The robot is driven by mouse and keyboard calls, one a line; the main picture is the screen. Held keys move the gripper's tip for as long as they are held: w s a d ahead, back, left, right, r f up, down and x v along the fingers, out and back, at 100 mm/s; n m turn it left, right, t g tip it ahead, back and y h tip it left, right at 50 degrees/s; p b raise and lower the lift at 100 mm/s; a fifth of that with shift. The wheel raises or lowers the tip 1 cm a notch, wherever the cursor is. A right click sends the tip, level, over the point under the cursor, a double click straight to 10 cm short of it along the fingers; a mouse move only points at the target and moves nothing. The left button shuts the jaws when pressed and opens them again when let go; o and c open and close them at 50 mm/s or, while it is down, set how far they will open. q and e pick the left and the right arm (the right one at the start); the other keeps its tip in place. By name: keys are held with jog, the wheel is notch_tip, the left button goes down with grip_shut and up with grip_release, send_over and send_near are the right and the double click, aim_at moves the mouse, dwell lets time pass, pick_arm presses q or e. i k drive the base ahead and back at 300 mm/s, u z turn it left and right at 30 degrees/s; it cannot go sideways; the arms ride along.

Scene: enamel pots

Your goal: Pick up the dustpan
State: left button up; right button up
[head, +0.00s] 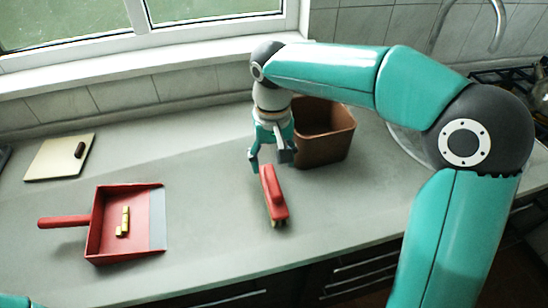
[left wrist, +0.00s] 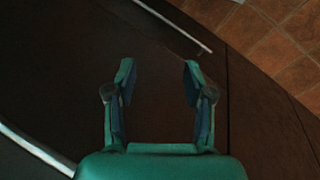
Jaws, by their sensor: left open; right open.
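The red dustpan (head: 128,222) lies on the grey counter at the left, its handle (head: 64,221) pointing left and its grey lip to the right. Several small yellow pieces (head: 123,222) lie in it. My right gripper (head: 270,164) is open, pointing down just behind a red brush (head: 273,193); I cannot tell whether they touch. My left gripper shows in the left wrist view (left wrist: 157,80), open and empty in front of dark cabinet fronts. In the head view only a bit of my left arm shows at the bottom left corner.
A brown bin (head: 325,135) stands behind my right gripper, partly hidden by the arm. A pale board (head: 58,158) with a dark object on it lies at the far left. The counter between dustpan and brush is clear. A sink and tap are at the right.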

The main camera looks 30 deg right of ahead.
aim_at(146, 236)
jog(key=k, duration=1)
